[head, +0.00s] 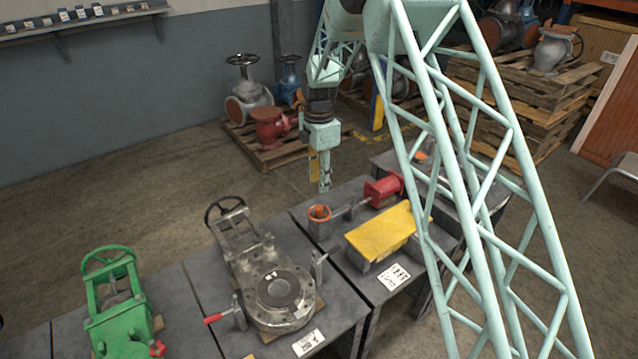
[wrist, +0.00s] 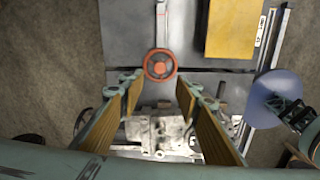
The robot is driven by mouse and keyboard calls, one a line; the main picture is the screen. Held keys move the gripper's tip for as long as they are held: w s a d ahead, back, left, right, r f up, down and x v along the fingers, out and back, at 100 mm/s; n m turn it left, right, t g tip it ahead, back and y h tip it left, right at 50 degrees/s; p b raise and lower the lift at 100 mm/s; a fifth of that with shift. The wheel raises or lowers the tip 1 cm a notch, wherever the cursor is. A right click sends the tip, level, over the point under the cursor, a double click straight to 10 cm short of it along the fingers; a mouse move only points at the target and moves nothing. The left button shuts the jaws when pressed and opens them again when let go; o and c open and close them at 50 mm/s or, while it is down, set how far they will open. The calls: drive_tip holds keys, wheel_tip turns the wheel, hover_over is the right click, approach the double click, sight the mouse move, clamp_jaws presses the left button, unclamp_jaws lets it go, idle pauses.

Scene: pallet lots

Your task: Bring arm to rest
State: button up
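My gripper (head: 325,186) hangs from the pale green lattice arm, pointing down above the back edge of the workbenches. In the wrist view my gripper (wrist: 158,88) has its two fingers, with ochre inner pads, spread well apart. Nothing is held between them. An orange handwheel (wrist: 160,65) shows beyond the fingertips, apart from them. A grey metal body (wrist: 155,130) shows lower down between the fingers, partly covered by them.
The benches hold a green valve (head: 118,310), a large grey valve (head: 278,290), a red valve (head: 384,190) with the orange handwheel (head: 319,213), and a yellow block (head: 382,232). Pallets (head: 265,150) with valves stand behind. Open floor (head: 110,205) lies at left.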

idle(0.4)
drive_tip(key=s+d+r+m+t, duration=0.1)
drive_tip(key=s+d+r+m, duration=0.35)
drive_tip(key=s+r, duration=0.5)
drive_tip(key=s+d+r+m, duration=0.3)
drive_tip(key=s+d+r, duration=0.3)
drive_tip(key=r, duration=0.6)
drive_tip(key=s+d+r+m+t, duration=0.1)
drive_tip(key=s+d+r+m, duration=0.5)
drive_tip(key=r, duration=0.5)
drive_tip(key=s+d+r+m, duration=0.2)
drive_tip(key=s+d+r, duration=0.1)
drive_tip(key=s, duration=0.7)
drive_tip(key=s+d+r+m, duration=0.2)
drive_tip(key=s+r, duration=0.1)
drive_tip(key=s, duration=0.6)
drive_tip(key=s+d+f+m+t, duration=0.1)
drive_tip(key=s+m, duration=0.5)
drive_tip(key=s, duration=1.3)
drive_tip(key=shift+s+d+f+m+t, duration=0.2)
drive_tip(key=shift+d+m+t, duration=0.25)
drive_tip(key=shift+d, duration=0.75)
drive_tip(key=shift+o, duration=0.7)
drive_tip(key=shift+w, duration=0.1)
